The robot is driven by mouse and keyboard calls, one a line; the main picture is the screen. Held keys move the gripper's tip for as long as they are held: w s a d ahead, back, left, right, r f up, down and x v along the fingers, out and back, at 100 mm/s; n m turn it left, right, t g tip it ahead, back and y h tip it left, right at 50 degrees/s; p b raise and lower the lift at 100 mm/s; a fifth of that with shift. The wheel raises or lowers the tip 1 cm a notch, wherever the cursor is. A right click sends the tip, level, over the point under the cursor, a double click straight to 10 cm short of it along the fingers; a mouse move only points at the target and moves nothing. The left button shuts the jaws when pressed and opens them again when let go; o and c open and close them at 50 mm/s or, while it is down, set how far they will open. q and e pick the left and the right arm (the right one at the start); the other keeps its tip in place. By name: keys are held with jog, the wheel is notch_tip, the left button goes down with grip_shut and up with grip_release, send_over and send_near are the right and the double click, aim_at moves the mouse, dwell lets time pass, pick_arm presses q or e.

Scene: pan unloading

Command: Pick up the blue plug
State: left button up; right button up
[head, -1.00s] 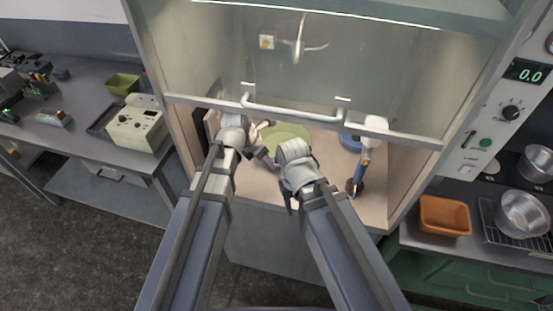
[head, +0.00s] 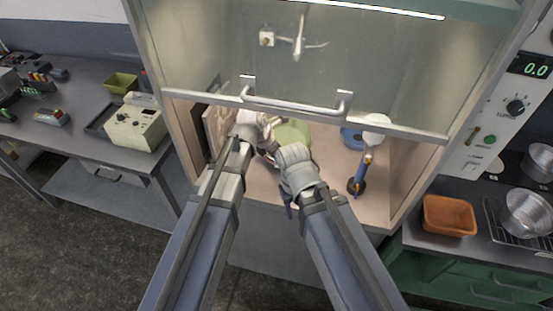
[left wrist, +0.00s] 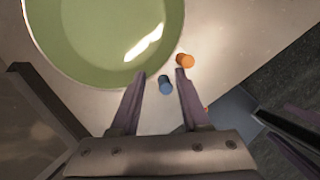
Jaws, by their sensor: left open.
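The blue plug (left wrist: 166,84) is a small cylinder on the pale work surface, seen in the left wrist view between my open left fingers. My left gripper (left wrist: 160,74) is empty, with one fingertip on each side of the plug in the picture; whether they touch it I cannot tell. An orange plug (left wrist: 185,60) lies just beyond, near the right fingertip. A green pan (left wrist: 95,75) is close by on the upper left. In the head view the left gripper (head: 266,143) is beside the green pan (head: 293,132). My right gripper (head: 289,203) is nearer the front edge, its jaw opening unclear.
The fume hood's raised sash with its handle (head: 297,104) hangs above my arms. A blue round thing (head: 352,137) and a blue upright burner-like tool (head: 358,180) stand at the right inside the hood. An orange bin (head: 449,215) sits outside, right.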

pick_arm(q)
jog(key=shift+w, duration=0.2)
grip_shut()
dwell(0.5)
